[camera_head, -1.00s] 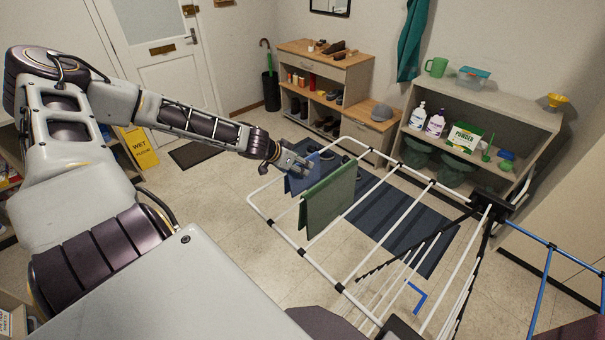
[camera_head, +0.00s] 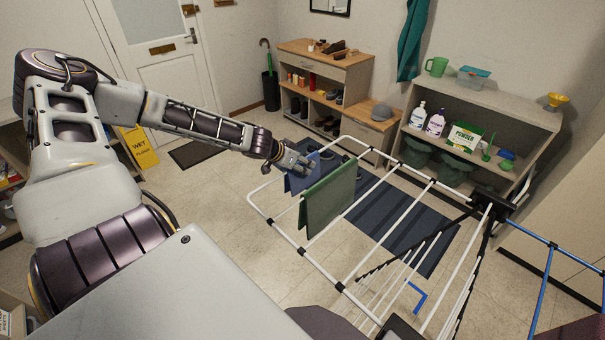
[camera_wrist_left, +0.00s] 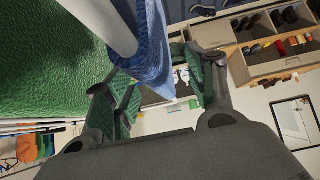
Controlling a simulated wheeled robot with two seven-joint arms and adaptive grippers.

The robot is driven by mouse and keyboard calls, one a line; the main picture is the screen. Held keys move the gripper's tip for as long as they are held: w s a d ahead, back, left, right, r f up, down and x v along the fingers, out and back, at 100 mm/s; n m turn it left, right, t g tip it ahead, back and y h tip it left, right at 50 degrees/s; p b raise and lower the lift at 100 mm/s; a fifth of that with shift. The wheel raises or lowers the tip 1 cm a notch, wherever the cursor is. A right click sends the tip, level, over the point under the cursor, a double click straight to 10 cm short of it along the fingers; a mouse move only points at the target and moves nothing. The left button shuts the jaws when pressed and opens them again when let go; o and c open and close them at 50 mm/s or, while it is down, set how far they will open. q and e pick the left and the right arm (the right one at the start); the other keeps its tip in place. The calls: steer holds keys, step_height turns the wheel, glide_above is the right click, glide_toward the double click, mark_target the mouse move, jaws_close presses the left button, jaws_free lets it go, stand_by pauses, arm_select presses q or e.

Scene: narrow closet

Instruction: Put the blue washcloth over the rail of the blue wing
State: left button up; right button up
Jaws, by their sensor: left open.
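The blue washcloth (camera_head: 298,182) hangs folded over a white rail near the far left end of the drying rack (camera_head: 273,232). In the left wrist view the washcloth (camera_wrist_left: 152,45) hangs down between the finger pads. My left gripper (camera_head: 303,168) is at the washcloth, its jaws open around it; whether a pad touches the cloth I cannot tell. The gripper also shows in the left wrist view (camera_wrist_left: 155,92). The blue wing (camera_head: 545,275), with blue rails, sticks out at the rack's right side, partly cut off by the picture edge. My right gripper is not in view.
A green cloth (camera_head: 328,200) hangs on white rails close beside the washcloth. The white rails between it and the black hinge (camera_head: 492,203) are bare. A striped mat (camera_head: 400,232) lies under the rack. A shelf (camera_head: 535,112) with bottles and a shoe cabinet (camera_head: 300,58) stand behind.

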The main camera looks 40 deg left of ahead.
arm_select(q)
steer(key=shift+w+f+b, duration=0.3)
steer(key=shift+w+f, duration=0.1)
steer(key=shift+w, duration=0.1)
steer(key=shift+b+x, duration=0.9)
steer(key=shift+x, duration=0.6)
steer(key=shift+w+d+r, duration=0.1)
steer(key=shift+w, duration=0.05)
steer(key=shift+c, duration=0.3)
steer(key=shift+c, duration=1.1)
steer(key=c, duration=0.8)
